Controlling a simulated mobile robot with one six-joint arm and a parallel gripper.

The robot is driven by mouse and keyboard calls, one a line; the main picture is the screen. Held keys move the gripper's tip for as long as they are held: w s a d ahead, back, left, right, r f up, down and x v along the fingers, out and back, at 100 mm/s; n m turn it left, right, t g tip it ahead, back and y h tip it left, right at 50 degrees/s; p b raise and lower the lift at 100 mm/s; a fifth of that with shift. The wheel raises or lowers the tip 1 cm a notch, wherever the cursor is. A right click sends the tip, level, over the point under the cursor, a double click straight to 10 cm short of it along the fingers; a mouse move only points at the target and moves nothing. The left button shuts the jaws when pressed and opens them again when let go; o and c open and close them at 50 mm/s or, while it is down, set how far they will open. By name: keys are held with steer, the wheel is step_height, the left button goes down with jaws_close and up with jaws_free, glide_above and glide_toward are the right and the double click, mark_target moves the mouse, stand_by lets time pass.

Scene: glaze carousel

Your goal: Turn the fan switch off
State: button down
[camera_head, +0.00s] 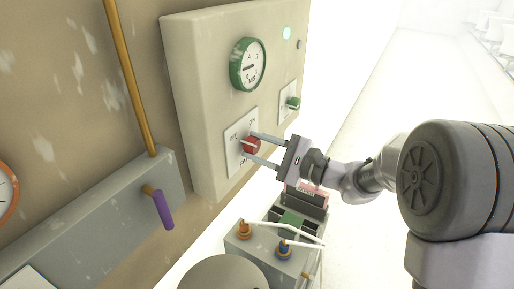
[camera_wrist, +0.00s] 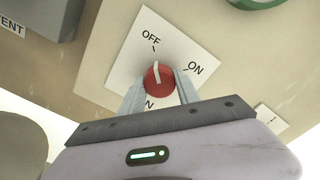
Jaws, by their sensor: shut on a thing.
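The fan switch is a red round knob (camera_head: 252,145) on a white plate (camera_head: 233,133) on the beige panel. In the wrist view the knob (camera_wrist: 151,84) has a white pointer line that points up and slightly left, in line with the OFF mark; the ON mark is to the right. The label below it is partly hidden by my gripper. My gripper (camera_head: 247,146) has its two fingers on either side of the knob and is shut on it. It also shows in the wrist view (camera_wrist: 159,90).
A green-rimmed gauge (camera_head: 248,65) sits above the knob, and a green switch (camera_head: 293,103) is to its right. A purple-handled lever (camera_head: 162,209) sticks out at the left. Below my gripper stands a box with orange (camera_head: 244,230) and blue (camera_head: 284,249) fittings.

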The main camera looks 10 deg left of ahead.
steer(key=c, duration=0.9)
jaws_free()
steer(key=p+v, duration=0.3)
steer(key=v, duration=1.4)
steer(key=shift+s+d+f, duration=0.1)
steer(key=shift+s+d, duration=0.05)
steer(key=shift+d, duration=0.05)
